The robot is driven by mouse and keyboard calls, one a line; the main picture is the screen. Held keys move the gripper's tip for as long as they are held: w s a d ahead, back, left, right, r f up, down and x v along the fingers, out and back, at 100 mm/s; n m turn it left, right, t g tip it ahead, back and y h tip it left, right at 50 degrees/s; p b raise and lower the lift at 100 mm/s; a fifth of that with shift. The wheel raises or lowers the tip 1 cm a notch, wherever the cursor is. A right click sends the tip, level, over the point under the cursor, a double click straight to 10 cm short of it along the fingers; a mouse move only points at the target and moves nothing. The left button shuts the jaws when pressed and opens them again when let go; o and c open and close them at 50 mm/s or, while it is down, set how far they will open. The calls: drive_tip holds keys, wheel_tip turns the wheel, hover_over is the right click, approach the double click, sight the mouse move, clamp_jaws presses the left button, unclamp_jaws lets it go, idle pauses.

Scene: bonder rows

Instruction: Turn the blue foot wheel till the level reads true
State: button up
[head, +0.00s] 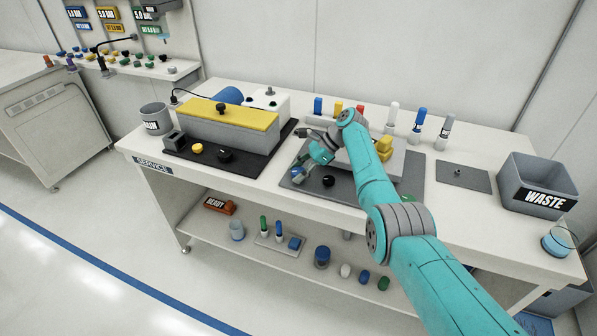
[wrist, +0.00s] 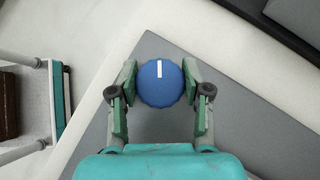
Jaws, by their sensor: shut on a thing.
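The blue foot wheel (wrist: 160,86) is a round knob with a ribbed edge and a white mark that points to the top of the wrist view. My gripper (wrist: 160,80) is shut on it, with one green-padded finger on each side. In the head view my gripper (head: 302,176) reaches down to the front left corner of the dark grey plate (head: 340,197), and the blue wheel (head: 296,172) shows partly beside the fingers. My arm covers much of the grey block on that plate. I cannot make out a level or its reading.
A black knob (head: 328,181) stands close to the right of my gripper. A yellow-topped grey box (head: 228,120) on a black mat is to the left. A grey WASTE bin (head: 536,184) is at the right end.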

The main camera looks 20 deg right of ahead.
drive_tip(key=o, duration=1.2)
drive_tip(key=shift+d, duration=0.1)
drive_tip(key=v, duration=1.1)
drive_tip(key=shift+s+d+r, duration=0.1)
drive_tip(key=shift+d+r, duration=0.15)
drive_tip(key=shift+r, duration=0.05)
